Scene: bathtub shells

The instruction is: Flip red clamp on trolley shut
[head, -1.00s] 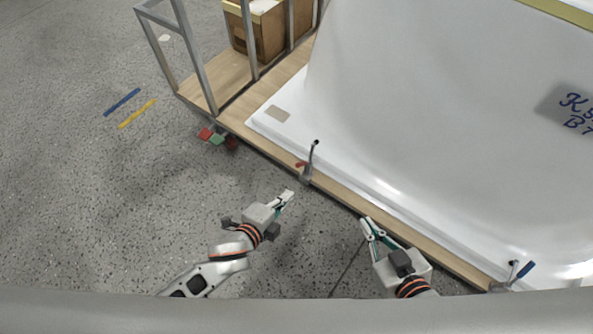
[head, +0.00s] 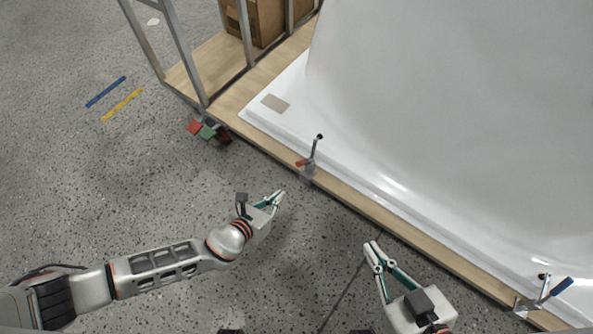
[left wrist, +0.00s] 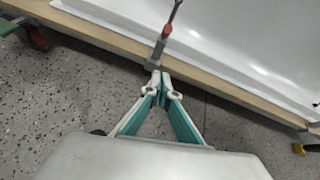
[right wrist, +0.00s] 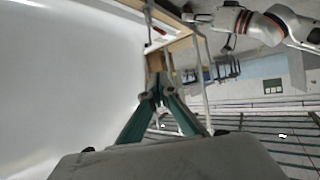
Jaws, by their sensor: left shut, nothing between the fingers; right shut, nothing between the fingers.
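The red clamp (head: 303,163) sits on the wooden edge of the trolley (head: 262,151), beside the white shell's flange. In the left wrist view the clamp (left wrist: 160,50) shows just beyond my fingertips. My left gripper (head: 279,196) is shut and empty, short of the clamp and apart from it in the head view. My right gripper (head: 371,246) is shut and empty, over the floor to the right and nearer me. It also shows in the right wrist view (right wrist: 157,96).
A blue-handled clamp (head: 545,292) is on the trolley edge at the lower right. The big white shell (head: 450,130) fills the right side. A metal frame (head: 242,45) and cardboard box (head: 265,20) stand at the back.

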